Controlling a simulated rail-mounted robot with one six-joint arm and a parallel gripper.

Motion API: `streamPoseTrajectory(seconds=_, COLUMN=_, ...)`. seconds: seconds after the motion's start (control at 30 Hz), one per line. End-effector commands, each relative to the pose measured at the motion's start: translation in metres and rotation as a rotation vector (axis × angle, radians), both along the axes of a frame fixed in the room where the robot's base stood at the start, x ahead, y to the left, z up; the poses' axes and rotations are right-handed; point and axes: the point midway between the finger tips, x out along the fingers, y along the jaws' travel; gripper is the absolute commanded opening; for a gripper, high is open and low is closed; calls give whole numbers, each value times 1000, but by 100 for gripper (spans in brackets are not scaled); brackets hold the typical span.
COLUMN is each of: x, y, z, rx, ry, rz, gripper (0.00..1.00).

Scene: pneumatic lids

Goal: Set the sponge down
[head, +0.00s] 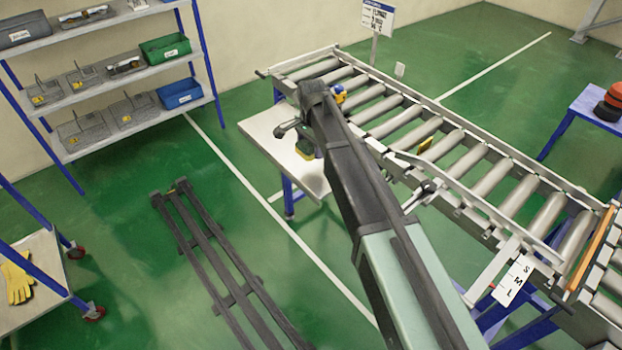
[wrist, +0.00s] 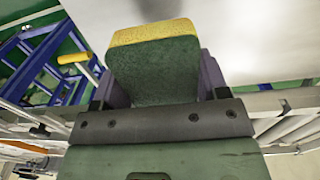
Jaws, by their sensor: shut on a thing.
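The sponge, green with a yellow layer, fills the middle of the wrist view (wrist: 153,70). My gripper (wrist: 160,76) is shut on it, with a dark finger on each side. In the head view the sponge (head: 304,154) shows small beside my arm, over the pale side table (head: 262,127) next to the roller conveyor. My gripper is mostly hidden behind my arm there. A pale surface lies close beyond the sponge in the wrist view; I cannot tell whether the sponge touches it.
The roller conveyor (head: 470,136) runs along the right of the side table, with a small yellow piece (head: 425,144) among its rollers. A sign (head: 377,19) stands behind it. A shelf rack (head: 137,75) and a dark pallet (head: 215,262) are to the left. The front edge of the side table is bare.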

Motion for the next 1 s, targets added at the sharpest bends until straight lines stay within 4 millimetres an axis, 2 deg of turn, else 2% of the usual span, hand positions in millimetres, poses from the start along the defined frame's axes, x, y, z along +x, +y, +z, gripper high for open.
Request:
streamPoseTrajectory(seconds=0.03, x=0, y=0, z=-24, rx=0, ry=0, rz=0, gripper=46)
streamPoseTrajectory(seconds=0.27, x=0, y=0, z=-28, rx=0, ry=0, rz=0, gripper=46)
streamPoseTrajectory(seconds=0.47, x=0, y=0, z=-69, rx=0, ry=0, rz=0, gripper=46)
streamPoseTrajectory(seconds=0.7, x=0, y=0, z=-65, rx=0, ry=0, rz=0, gripper=46)
streamPoseTrajectory(seconds=0.87, x=0, y=0, z=-70, rx=0, ry=0, rz=0, gripper=46)
streamPoseTrajectory(seconds=0.9, x=0, y=0, z=-68, rx=0, ry=0, rz=0, gripper=74)
streamPoseTrajectory(seconds=1.0, x=0, y=0, z=-68, rx=0, ry=0, rz=0, gripper=89)
